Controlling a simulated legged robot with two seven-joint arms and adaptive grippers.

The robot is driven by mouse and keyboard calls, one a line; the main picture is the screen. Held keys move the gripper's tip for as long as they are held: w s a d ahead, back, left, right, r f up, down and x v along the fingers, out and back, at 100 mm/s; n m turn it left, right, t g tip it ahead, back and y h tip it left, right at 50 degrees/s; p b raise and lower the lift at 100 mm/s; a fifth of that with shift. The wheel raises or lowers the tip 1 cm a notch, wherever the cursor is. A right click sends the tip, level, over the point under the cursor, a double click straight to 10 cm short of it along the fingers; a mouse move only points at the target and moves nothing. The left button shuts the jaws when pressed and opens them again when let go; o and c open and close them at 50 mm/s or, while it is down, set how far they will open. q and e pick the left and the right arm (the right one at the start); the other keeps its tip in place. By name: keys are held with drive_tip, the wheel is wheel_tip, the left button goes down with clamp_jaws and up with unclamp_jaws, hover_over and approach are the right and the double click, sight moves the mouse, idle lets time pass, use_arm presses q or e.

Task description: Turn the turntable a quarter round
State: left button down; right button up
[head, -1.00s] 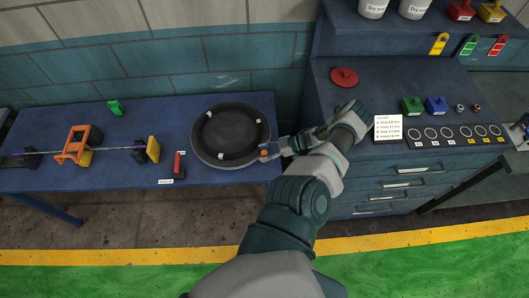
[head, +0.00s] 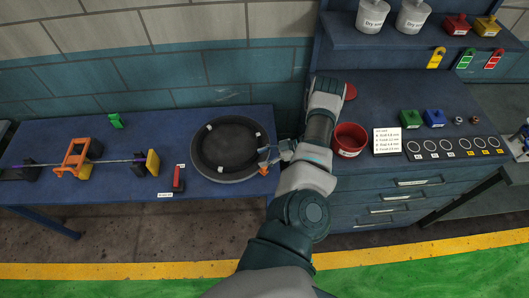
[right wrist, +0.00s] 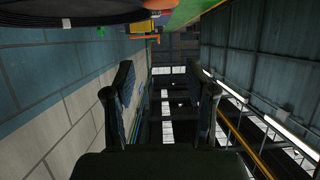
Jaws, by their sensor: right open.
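The turntable (head: 228,146) is a dark round disc with a raised black ring and pale marks, set on a grey round base on the left blue bench. It also shows as a dark curved edge at the top left of the right wrist view (right wrist: 75,12). My right gripper (head: 265,156) is at the turntable's right edge in the head view; I cannot tell whether it touches. In the right wrist view its two fingers (right wrist: 167,85) stand apart with nothing between them. An orange piece (head: 264,169) shows just below the fingers. My left gripper is not in view.
A red bowl (head: 348,139) stands on the right cabinet beside my forearm, with a red disc (head: 350,92) partly hidden behind my arm. A red-and-black block (head: 178,178) and an orange frame with a rod (head: 76,158) are left of the turntable.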

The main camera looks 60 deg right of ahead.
drive_tip(key=shift+w+r, duration=0.15)
drive_tip(key=shift+r, duration=0.7)
drive_tip(key=shift+d+r, duration=0.1)
drive_tip(key=shift+r, duration=0.45)
